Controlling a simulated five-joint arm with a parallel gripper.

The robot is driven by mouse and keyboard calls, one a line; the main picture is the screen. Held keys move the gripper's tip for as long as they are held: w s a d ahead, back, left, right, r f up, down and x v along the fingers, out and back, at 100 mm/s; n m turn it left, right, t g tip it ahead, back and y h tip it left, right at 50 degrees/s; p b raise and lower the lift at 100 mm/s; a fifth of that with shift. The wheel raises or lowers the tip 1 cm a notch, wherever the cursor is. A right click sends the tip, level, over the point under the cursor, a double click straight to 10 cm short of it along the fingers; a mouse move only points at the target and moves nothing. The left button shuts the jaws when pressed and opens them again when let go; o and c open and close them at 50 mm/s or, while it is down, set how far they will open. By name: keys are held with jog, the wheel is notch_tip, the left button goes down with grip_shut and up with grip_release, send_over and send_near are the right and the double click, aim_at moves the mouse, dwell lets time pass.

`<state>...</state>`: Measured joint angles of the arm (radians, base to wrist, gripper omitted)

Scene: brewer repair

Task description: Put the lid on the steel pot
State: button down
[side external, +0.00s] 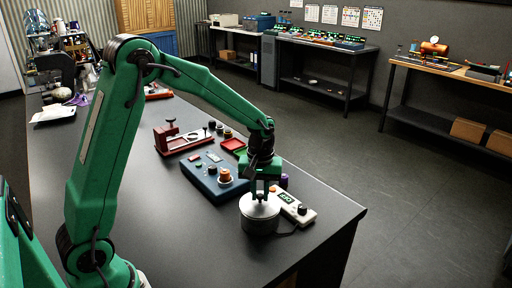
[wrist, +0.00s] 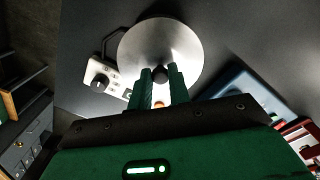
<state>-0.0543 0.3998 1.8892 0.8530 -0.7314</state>
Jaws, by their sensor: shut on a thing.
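The steel pot (side external: 261,227) stands on the black bench near its right front corner. The round silver lid (side external: 249,206) is at the top of the pot, level and roughly centred over it. I see no clear gap between them, but cannot tell whether the lid is fully seated. My gripper (side external: 261,197) points straight down and is shut on the lid's dark knob. In the wrist view the lid (wrist: 160,38) is a wide disc with its knob (wrist: 159,74) between my two green fingers (wrist: 160,82). The lid hides the pot there.
A pale meter with a dial (side external: 299,210) lies close right of the pot. A blue box with knobs (side external: 205,181) stands close behind left. A red tray (side external: 233,146) and a red clamp stand (side external: 180,141) lie farther back. The bench left of the pot is clear.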

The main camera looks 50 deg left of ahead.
dwell(0.3)
jog(key=c, duration=0.7)
grip_release()
jog(key=shift+c, duration=0.2)
jog(key=shift+r, duration=0.15)
jog(key=shift+r, duration=3.35)
grip_shut()
